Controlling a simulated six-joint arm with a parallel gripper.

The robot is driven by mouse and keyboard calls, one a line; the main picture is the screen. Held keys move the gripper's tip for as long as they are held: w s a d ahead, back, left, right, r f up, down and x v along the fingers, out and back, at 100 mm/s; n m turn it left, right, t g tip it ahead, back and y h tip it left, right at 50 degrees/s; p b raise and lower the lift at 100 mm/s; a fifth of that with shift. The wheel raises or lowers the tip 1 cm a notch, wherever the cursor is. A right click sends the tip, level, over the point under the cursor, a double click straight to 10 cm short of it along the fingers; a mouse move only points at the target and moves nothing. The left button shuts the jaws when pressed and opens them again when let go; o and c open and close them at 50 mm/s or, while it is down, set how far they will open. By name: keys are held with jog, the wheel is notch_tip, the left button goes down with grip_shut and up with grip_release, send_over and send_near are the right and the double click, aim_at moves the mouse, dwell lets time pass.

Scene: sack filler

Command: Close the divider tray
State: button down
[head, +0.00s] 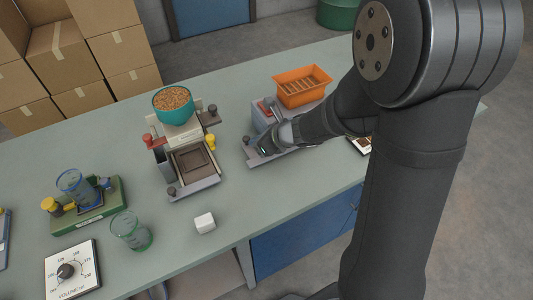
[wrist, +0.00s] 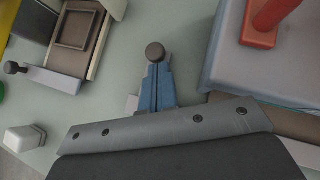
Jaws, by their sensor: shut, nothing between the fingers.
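My gripper (wrist: 156,68) is shut and empty. It is low over the right-hand machine (head: 262,117), and its fingertips meet at a dark round knob (wrist: 155,52); contact is unclear. In the head view the knob (head: 247,139) stands at the left end of that machine's pale front rail (head: 254,160). The tray behind this rail is mostly hidden under my gripper and arm. The middle machine has a similar tray (head: 194,178), standing out at its front, with a brown square frame. It also shows in the wrist view (wrist: 98,45). I cannot tell which is the divider tray.
An orange bin (head: 302,87) tops the right-hand machine, beside a red lever (wrist: 262,32). A teal bowl of grain (head: 172,103) tops the middle machine. A white cube (head: 205,223), a green glass (head: 131,231) and a volume dial (head: 70,271) stand left. The table between the machines is clear.

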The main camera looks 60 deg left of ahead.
jog(key=d, duration=0.1)
jog(key=w+d, duration=0.2)
jog(key=d, duration=0.1)
jog(key=shift+r, duration=0.25)
jog(key=v, duration=0.9)
jog(key=shift+d, duration=0.15)
jog(key=x, duration=0.9)
jog(key=shift+r, duration=0.1)
jog(key=a, duration=0.1)
jog(key=s+a, duration=0.1)
jog(key=a, duration=0.1)
jog(key=shift+s+a+f, duration=0.1)
jog(key=shift+s+f, duration=0.1)
jog(key=shift+f, duration=0.15)
jog(key=shift+s+a, duration=0.25)
jog(key=shift+a, duration=0.35)
